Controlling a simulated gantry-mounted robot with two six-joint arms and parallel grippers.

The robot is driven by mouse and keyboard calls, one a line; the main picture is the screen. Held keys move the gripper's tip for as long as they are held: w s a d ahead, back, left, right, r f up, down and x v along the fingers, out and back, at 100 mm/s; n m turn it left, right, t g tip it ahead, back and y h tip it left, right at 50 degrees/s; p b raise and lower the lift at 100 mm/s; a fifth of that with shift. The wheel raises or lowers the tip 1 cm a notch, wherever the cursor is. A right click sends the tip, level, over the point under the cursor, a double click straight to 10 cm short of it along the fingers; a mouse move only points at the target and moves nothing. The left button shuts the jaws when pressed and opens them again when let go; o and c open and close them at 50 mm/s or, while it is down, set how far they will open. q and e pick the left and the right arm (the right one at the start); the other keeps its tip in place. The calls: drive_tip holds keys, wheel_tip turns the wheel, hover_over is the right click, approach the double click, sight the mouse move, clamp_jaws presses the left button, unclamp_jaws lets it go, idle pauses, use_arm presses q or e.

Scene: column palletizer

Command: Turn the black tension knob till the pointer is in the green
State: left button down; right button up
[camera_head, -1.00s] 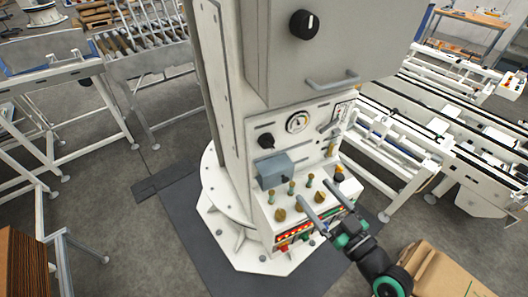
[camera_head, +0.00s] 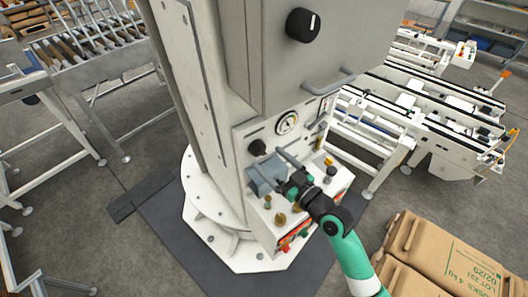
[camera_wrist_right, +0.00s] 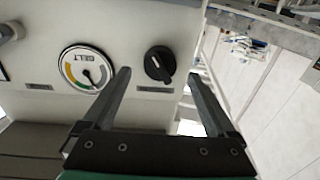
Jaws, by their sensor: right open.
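A black knob (camera_head: 257,147) sits on the white panel of the column, left of a round dial gauge (camera_head: 287,123) with a pointer. In the right wrist view, which is upside down, the knob (camera_wrist_right: 159,63) lies right of the gauge (camera_wrist_right: 86,68). My right gripper (camera_head: 268,158) is open in front of the knob. In the wrist view its fingers (camera_wrist_right: 160,73) flank the knob with gaps; contact is not visible. My left gripper is not in view.
A larger black knob (camera_head: 303,25) with a white mark is on the grey cabinet (camera_head: 350,45) above, with a bar handle (camera_head: 330,81).

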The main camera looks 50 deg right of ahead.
sight(263, 154)
drive_tip(key=w, duration=0.3)
drive_tip(key=shift+w+d, duration=0.15)
drive_tip(key=shift+w, duration=0.05)
drive_tip(key=c, duration=1.4)
drive_tip(key=shift+m, duration=0.3)
drive_tip(key=shift+m+p, duration=0.35)
drive_tip(key=shift+m, duration=2.25)
